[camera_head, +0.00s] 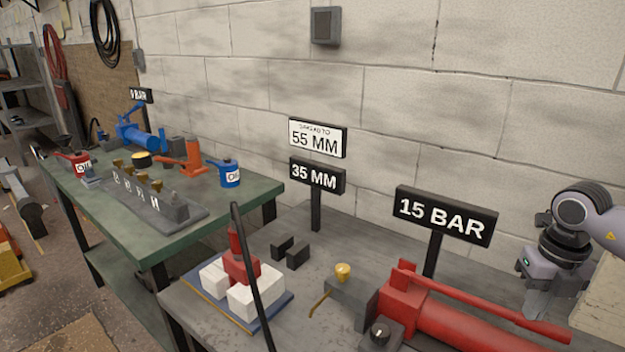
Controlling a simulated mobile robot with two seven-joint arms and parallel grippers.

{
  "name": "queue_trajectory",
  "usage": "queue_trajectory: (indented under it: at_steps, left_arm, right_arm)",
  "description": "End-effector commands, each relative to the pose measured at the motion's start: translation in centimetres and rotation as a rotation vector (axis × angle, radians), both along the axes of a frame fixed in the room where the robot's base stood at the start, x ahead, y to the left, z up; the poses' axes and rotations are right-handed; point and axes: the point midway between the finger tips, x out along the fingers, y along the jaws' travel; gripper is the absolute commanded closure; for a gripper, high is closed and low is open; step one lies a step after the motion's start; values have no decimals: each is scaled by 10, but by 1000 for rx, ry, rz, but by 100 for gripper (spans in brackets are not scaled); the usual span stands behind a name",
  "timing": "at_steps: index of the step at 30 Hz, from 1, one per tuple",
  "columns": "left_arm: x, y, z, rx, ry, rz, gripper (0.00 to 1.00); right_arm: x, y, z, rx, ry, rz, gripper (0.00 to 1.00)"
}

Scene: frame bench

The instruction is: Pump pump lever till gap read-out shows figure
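The red hand pump (460,322) lies on the grey bench at the lower right. Its long red pump lever (480,301) slopes down to the right. The gap read-out (314,175) shows 35 MM, below a white sign (316,139) reading 55 MM. A pressure read-out (445,216) shows 15 BAR. A red tool (238,262) stands among white blocks (256,297) on a blue-edged plate. My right gripper (538,308) points down behind the lever near its far-right end; contact and finger opening cannot be told. My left gripper is out of view.
A black hose (252,275) rises in front of the white blocks. A dark knob (380,335) and a brass-topped block (350,292) stand left of the pump. Small black blocks (290,250) lie behind the plate. A green bench (140,240) with a blue pump (140,137) stands left.

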Motion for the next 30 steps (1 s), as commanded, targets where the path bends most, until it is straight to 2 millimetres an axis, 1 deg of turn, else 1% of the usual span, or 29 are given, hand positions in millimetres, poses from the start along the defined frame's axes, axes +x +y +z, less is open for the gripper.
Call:
queue_trajectory:
  at_steps: [1,6,15,18,30]
  left_arm:
    - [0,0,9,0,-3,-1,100]
    - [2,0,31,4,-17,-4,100]
    - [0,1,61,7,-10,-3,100]
    - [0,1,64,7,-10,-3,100]
    - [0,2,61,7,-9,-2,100]
  right_arm:
    - [0,1,9,2,-1,2,100]
    - [0,1,34,2,0,2,100]
    - [0,0,75,0,2,0,100]
    - [-1,0,79,-1,2,0,100]
    - [0,0,77,-1,1,0,100]
